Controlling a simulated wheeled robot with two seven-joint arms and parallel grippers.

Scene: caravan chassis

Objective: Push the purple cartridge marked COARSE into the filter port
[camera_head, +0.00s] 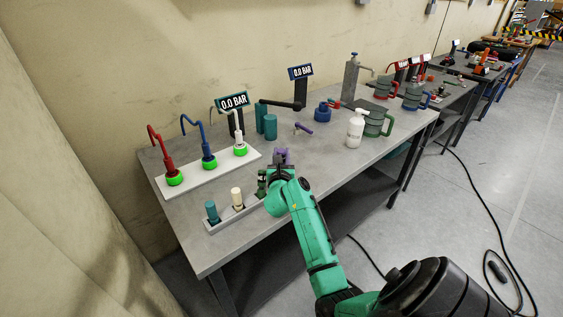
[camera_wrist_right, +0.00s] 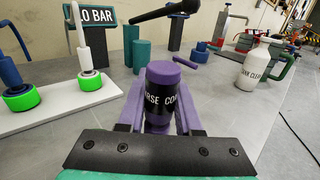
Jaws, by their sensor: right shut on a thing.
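The purple cartridge (camera_wrist_right: 163,95) has a black band with white letters, partly readable as "RSE COA". It stands roughly upright between the fingers of my right gripper (camera_wrist_right: 160,108), which is shut on it. In the head view the cartridge (camera_head: 281,155) shows small above my right gripper (camera_head: 280,168), over the grey table. A small purple lever-like part (camera_wrist_right: 185,62) is beyond the cartridge, near teal cylinders (camera_wrist_right: 142,55); it also shows in the head view (camera_head: 303,128). I cannot tell for certain which part is the filter port. My left gripper is not in view.
A grey rack (camera_head: 228,220) with teal, cream and dark green pieces is left of my gripper. A white board (camera_head: 205,177) with red, blue and white hooked posts is behind. A white bottle (camera_head: 355,130) and green jug (camera_head: 377,121) stand right. The table's (camera_head: 330,165) right front is clear.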

